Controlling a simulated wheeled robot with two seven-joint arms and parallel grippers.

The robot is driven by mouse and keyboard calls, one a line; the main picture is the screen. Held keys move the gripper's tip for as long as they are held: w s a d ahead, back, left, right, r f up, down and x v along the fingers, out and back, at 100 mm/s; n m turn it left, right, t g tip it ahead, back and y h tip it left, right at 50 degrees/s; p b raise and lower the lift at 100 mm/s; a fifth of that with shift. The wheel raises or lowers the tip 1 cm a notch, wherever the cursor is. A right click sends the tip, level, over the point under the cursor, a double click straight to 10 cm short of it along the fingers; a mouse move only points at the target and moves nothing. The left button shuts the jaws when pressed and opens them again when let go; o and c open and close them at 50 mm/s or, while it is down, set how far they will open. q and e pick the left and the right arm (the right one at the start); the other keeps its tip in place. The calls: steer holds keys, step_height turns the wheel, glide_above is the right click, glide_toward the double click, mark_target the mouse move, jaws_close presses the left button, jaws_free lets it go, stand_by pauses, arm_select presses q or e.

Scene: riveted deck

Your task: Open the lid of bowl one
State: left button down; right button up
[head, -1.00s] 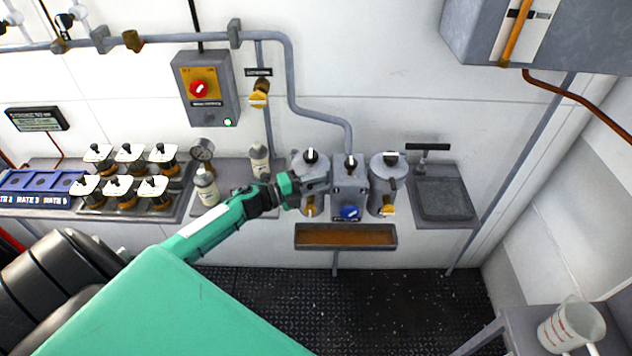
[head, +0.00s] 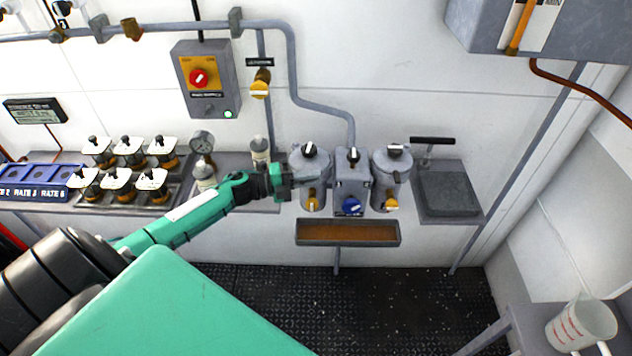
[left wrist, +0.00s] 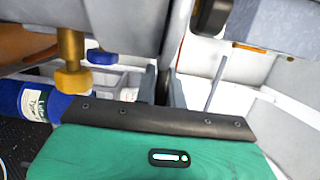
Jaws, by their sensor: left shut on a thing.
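Two grey canisters with black-knobbed lids flank a central grey box (head: 350,183). I cannot read which is bowl one. The left canister (head: 318,168) has a black knob (head: 308,150) on its lid and a yellow tap (head: 312,198) in front. The right canister (head: 387,175) looks closed. My left gripper (head: 306,180) reaches from the left across the front of the left canister and is shut on a part of it, apparently the lid's edge or grip. In the left wrist view, my fingers (left wrist: 170,88) are close together, and the held part is mostly hidden. My right gripper is not in view.
A brown-lined trough (head: 347,233) sits below the canisters. Bottles and a gauge (head: 202,143) stand to their left, near my forearm. A grey plate with a black-handled fixture (head: 447,192) is at the right. A pipe (head: 318,108) runs down behind the box.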

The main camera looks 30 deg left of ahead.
arm_select(q)
steer(key=s+a+m+g+h+b, duration=0.4)
steer(key=g+b, duration=0.3)
steer(key=b, duration=0.4)
steer(key=shift+s+a+m+g+h+b, duration=0.15)
steer(key=shift+a+m+g+h+b, duration=0.2)
steer(key=shift+a+m, duration=0.55)
steer(key=c, duration=1.5)
jaws_free()
